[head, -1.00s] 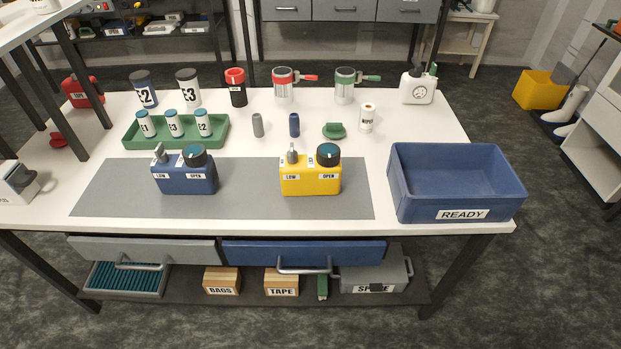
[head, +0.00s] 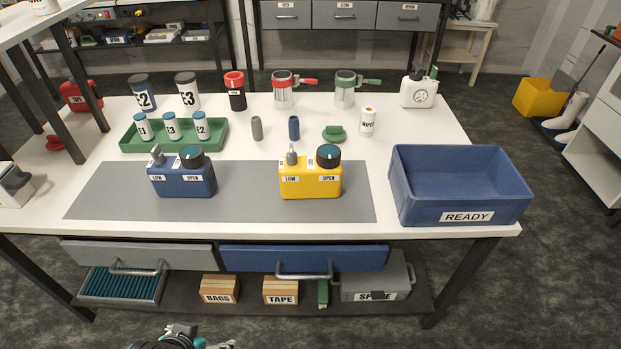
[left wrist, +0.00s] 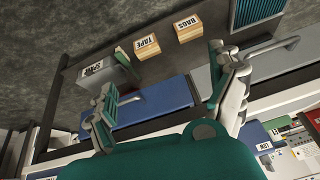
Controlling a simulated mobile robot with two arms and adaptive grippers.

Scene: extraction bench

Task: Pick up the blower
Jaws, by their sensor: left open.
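Nothing in view is labelled as a blower, and I cannot tell which item it is. On the grey mat stand a blue unit (head: 183,181) and a yellow unit (head: 310,182), each with LOW and OPEN labels, a grey nozzle-like part and a dark knob. A white container with a round gauge (head: 419,93) stands at the back right. My left gripper shows in the left wrist view (left wrist: 161,75), open and empty, facing the drawers and lower shelf. Only part of it shows at the bottom of the head view, in front of the bench. My right gripper is not in view.
A blue READY bin (head: 462,216) stands at the right. A green tray (head: 174,147) holds small bottles. Red-handled (head: 283,90) and green-handled (head: 345,90) canisters stand behind. The grey drawer (head: 135,255) and blue drawer (head: 300,258) front the bench. The mat's middle (head: 246,190) is clear.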

